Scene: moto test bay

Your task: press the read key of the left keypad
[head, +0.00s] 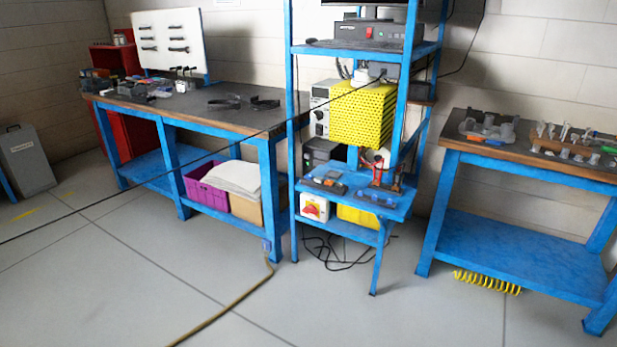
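A blue test rack (293,120) stands in the middle of the head view, some way off. On its low front shelf (352,181) lie two small dark devices that look like keypads. The left keypad (325,185) lies at the shelf's left front. Neither of my grippers shows in this view.
A long blue workbench (225,115) with tools stands left of the rack. Another blue bench (530,165) with parts stands at right. A hose (225,310) lies on the floor, and cables (335,250) lie under the rack. The grey floor in front is otherwise mostly clear.

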